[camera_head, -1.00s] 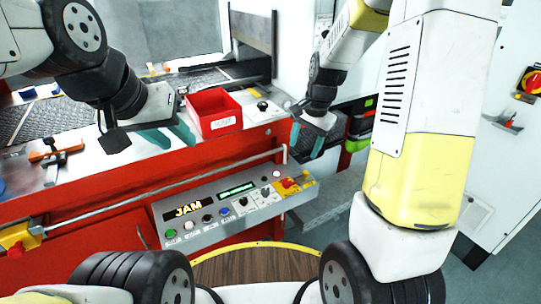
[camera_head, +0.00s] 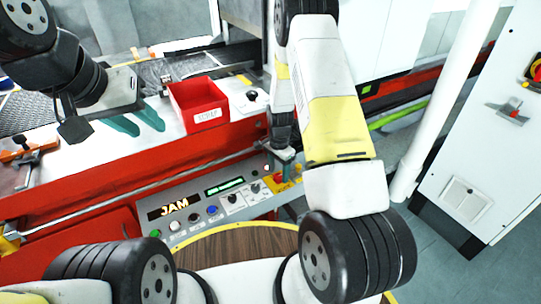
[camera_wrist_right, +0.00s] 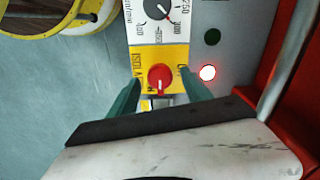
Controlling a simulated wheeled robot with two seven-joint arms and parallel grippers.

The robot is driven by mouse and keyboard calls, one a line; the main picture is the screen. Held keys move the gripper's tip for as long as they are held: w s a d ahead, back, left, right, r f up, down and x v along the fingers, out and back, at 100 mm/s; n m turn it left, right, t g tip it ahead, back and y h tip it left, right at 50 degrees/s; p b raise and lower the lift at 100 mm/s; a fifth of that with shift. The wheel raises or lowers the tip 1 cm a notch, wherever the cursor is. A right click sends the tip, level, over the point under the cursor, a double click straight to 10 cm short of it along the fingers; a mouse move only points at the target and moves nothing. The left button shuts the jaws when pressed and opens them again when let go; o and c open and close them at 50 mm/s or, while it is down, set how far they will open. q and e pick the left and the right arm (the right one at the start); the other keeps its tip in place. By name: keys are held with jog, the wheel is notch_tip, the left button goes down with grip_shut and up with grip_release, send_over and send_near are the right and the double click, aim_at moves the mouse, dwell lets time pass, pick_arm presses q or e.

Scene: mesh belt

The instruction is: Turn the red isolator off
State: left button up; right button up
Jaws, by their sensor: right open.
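The red isolator knob (camera_wrist_right: 160,78) sits on a yellow plate with lettering, at the end of the control panel (camera_head: 182,232). A white mark shows on the knob's lower side in the right wrist view, and lettering that looks like OFF lies to its right. My right gripper (camera_wrist_right: 161,84) is open, with one teal finger on each side of the knob; I cannot tell whether they touch it. In the head view my right gripper (camera_head: 284,168) partly hides the isolator. My left gripper (camera_head: 137,121) is open and empty over the white worktop, left of the red bin.
A red bin (camera_head: 199,105) stands on the worktop. A rail (camera_head: 150,184) runs above the panel. A white cabinet (camera_head: 480,150) with another red switch stands at the right.

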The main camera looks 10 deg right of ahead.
jog(key=shift+f, duration=0.6)
grip_shut()
